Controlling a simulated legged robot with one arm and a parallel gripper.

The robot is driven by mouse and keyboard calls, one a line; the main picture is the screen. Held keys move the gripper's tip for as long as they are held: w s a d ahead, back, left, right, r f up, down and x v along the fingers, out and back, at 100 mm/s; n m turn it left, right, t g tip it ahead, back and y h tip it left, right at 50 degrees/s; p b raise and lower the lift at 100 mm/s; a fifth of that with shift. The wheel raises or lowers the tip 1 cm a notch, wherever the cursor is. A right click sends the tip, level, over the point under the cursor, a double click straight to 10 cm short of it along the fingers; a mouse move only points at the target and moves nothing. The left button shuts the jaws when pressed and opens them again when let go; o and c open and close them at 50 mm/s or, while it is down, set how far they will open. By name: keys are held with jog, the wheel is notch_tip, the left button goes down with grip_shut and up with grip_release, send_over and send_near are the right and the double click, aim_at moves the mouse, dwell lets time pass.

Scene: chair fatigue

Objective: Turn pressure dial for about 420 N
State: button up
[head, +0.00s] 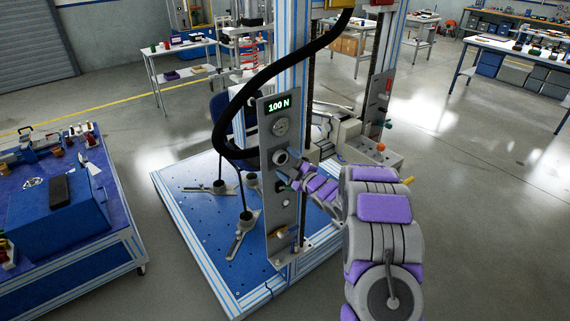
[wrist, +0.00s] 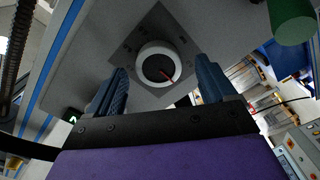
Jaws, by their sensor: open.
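The pressure dial (wrist: 159,66) is a round white knob with a dark face and a red pointer, on a grey panel. My gripper (wrist: 160,88) is open in the wrist view, with one blue finger on each side of the dial. Whether the fingers touch it I cannot tell. In the head view my gripper (head: 292,169) is at the panel by the dial, its fingers hard to make out.
A green cylindrical knob (wrist: 291,18) sticks out near the dial. A black hose (head: 262,75) loops beside the panel. The test rig's blue base plate (head: 200,208) holds chair feet. A blue-topped bench (head: 112,218) stands at left. The floor at right is clear.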

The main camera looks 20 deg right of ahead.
jog(key=shift+w+a, duration=0.2)
jog(key=shift+w, duration=0.5)
jog(key=shift+c, duration=0.2)
jog(key=c, duration=1)
